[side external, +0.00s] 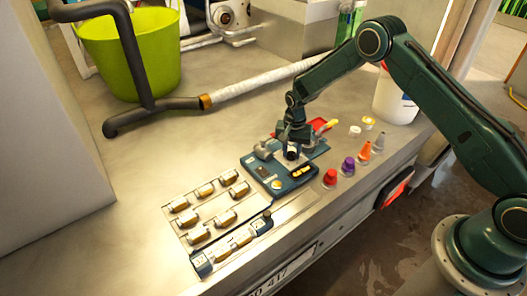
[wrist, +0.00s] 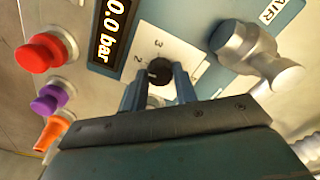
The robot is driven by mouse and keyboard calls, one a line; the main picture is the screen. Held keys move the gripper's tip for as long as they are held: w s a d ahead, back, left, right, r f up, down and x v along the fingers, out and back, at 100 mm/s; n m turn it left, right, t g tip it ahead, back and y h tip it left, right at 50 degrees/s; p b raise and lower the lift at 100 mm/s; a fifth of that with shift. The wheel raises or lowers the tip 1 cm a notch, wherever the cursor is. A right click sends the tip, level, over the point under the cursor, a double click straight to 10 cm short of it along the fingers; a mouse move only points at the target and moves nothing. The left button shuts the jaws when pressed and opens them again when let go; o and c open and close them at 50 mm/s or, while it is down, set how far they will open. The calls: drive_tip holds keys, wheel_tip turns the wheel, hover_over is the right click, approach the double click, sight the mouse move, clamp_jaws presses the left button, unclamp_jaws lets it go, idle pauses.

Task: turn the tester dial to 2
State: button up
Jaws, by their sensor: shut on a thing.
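The blue tester (side external: 292,186) lies on the metal deck in the side external view, partly under my gripper (side external: 292,150). In the wrist view its dark display (wrist: 112,30) reads 0.0 bar. The small black dial (wrist: 160,69) sits on a white scale plate (wrist: 172,48) where a 2 and a 3 can be read. A pale mark shows on the dial's lower left edge; I cannot tell which number it points to. The fingers of my gripper (wrist: 158,75) are shut on the dial from both sides. Other scale numbers are hidden by the gripper.
A grey metal fitting (wrist: 250,52) stands close to the right of my gripper in the wrist view. Red (side external: 330,178), purple (side external: 347,166) and orange (side external: 364,150) caps stand along the deck's edge. Several metal couplings (side external: 205,190) lie left of the tester. A green bucket (side external: 130,50) stands behind.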

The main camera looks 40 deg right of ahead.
sight(292, 154)
drive_tip(key=shift+m, duration=0.8)
drive_tip(key=o, duration=1)
drive_tip(key=shift+c, duration=0.2)
drive_tip(key=shift+r, duration=0.15)
wheel_tip(292, 154, up, 14)
drive_tip(key=shift+f, duration=0.25)
drive_tip(key=shift+r, duration=0.1)
